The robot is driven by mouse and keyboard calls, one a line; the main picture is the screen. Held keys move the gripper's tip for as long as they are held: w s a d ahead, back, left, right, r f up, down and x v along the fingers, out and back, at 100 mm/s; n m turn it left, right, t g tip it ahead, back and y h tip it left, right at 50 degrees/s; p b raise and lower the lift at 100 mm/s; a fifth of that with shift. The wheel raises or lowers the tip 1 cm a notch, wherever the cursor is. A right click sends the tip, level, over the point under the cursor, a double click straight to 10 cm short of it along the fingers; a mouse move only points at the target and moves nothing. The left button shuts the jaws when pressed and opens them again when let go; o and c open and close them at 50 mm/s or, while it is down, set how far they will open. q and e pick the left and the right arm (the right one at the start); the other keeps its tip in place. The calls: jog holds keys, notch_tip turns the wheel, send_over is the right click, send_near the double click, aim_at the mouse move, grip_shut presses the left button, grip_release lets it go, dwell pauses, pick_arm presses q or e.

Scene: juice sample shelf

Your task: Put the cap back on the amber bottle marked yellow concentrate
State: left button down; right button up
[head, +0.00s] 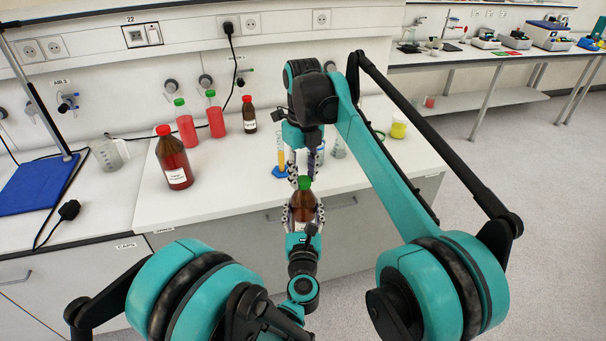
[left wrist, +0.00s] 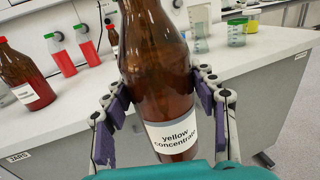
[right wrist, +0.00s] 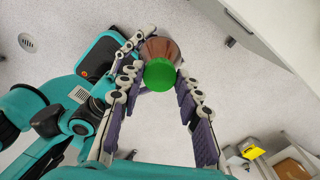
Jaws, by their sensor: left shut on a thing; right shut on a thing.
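The amber bottle (head: 303,201), labelled "yellow concentrate" in the left wrist view (left wrist: 160,78), is upright in front of the bench edge. My left gripper (left wrist: 158,100) is shut around its body from below; its top is outside that view. The green cap (head: 305,182) is over the bottle's mouth. My right gripper (head: 304,176) points down from above, shut on the cap, which shows between its fingertips in the right wrist view (right wrist: 160,74). The bottle's shoulder shows behind the cap there. I cannot tell whether the cap touches or is seated on the neck.
On the white bench (head: 225,190) stand a large red-capped amber bottle (head: 173,160), two green-capped red bottles (head: 186,125), a small amber bottle (head: 249,116) and a cylinder with orange liquid (head: 281,160). A beaker of yellow liquid (head: 398,129) stands at the right.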

jog(key=shift+m, duration=0.4)
jog(key=o, duration=0.7)
jog(key=shift+r, duration=0.1)
jog(key=shift+r, duration=2.15)
jog(key=shift+c, duration=0.3)
